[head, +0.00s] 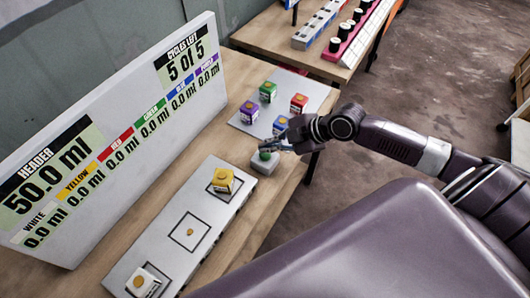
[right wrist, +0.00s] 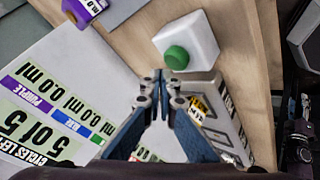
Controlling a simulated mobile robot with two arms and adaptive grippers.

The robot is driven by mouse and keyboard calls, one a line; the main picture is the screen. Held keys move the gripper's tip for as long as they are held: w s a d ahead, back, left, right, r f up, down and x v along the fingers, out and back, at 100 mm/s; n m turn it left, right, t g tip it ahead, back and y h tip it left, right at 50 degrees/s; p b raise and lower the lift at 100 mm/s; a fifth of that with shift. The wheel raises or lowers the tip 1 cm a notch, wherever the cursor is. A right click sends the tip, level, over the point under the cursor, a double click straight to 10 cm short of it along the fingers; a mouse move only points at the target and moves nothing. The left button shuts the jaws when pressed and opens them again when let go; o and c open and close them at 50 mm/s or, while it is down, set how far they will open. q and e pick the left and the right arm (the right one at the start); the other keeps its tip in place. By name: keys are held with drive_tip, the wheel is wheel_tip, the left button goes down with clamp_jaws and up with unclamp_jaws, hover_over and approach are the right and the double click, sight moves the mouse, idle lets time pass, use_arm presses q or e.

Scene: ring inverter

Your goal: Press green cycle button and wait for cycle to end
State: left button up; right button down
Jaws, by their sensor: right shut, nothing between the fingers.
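The green cycle button (head: 265,155) sits on a small white box (head: 262,164) on the wooden table, near the long white station plate. In the right wrist view the round green button (right wrist: 176,57) shows on its white box (right wrist: 196,40), just beyond the fingertips. My right gripper (head: 287,142) is over the table, close above and beside the button; its closed fingers (right wrist: 160,78) hold nothing. I cannot tell whether they touch the button. The display board (head: 120,130) reads "5 of 5" cycles left, header 50.0 ml, and 0.0 ml for the colours shown. My left gripper is not in view.
The station plate (head: 172,262) carries a yellow block (head: 223,180) and a white block (head: 143,281), with an empty marked square between. A white pad (head: 250,128) behind the button holds several coloured blocks. Another table (head: 280,37) with racks stands at the back.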

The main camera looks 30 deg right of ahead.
sight(267, 154)
idle(0.5)
drive_tip(key=shift+f+b, duration=0.35)
drive_tip(key=shift+f, duration=0.1)
drive_tip(key=shift+f+b, duration=0.4)
drive_tip(key=shift+f, duration=0.1)
idle(0.6)
drive_tip(key=shift+r, duration=0.1)
drive_tip(key=shift+r+p, duration=0.75)
drive_tip(key=shift+r, duration=0.1)
wheel_tip(267, 154, up, 5)
drive_tip(key=p, duration=0.4)
idle(0.8)
